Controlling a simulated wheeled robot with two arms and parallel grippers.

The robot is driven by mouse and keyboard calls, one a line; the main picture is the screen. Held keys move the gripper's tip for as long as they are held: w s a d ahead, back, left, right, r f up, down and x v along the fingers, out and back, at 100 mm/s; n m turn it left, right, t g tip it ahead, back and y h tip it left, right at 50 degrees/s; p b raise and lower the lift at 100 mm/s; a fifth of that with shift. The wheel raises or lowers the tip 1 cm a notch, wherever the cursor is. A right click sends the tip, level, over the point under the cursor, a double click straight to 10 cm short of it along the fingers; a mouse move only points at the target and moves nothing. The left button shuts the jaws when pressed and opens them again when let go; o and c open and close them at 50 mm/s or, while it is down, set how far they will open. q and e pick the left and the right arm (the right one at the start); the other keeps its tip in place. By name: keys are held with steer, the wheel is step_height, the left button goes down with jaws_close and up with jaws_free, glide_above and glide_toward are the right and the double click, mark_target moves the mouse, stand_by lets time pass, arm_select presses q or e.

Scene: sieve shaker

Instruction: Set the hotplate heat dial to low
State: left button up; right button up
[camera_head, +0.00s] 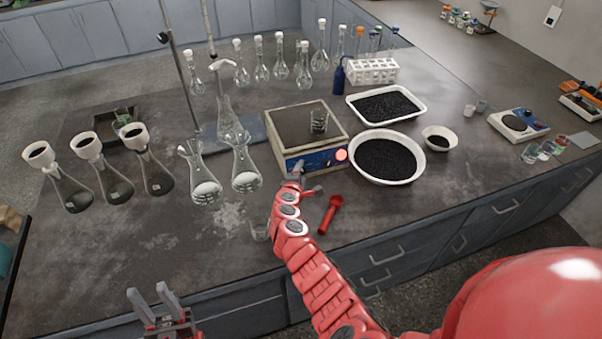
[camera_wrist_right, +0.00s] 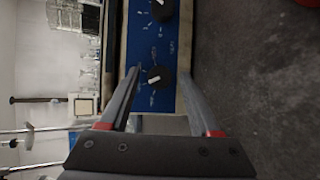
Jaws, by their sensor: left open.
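The hotplate (camera_head: 300,125) stands mid-bench with its blue control panel (camera_head: 322,160) facing me. In the right wrist view the panel is turned on its side and shows two black dials with white pointer marks. The nearer dial (camera_wrist_right: 160,78) lies between my right fingertips, its mark pointing left in that picture; the other dial (camera_wrist_right: 163,8) is cut off at the top edge. The panel lettering is too small to read. My right gripper (camera_wrist_right: 160,84) is open, its fingers apart on either side of the nearer dial. My left gripper (camera_head: 152,296) is open and empty at the bench's front edge.
A glass beaker (camera_head: 319,121) stands on the hotplate. Flasks (camera_head: 245,172) stand to its left and a white basin of black grains (camera_head: 386,158) to its right. A red tool (camera_head: 330,213) and a small beaker (camera_head: 260,229) are near my right arm.

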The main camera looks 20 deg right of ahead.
stand_by(0.3)
steer(key=shift+s+a+r, duration=0.3)
steer(key=shift+s, duration=0.1)
steer(key=b+v, duration=0.3)
steer(key=v, duration=1.3)
steer(key=shift+s, duration=0.15)
steer(key=shift+a+f, duration=0.1)
steer(key=shift+f, duration=0.05)
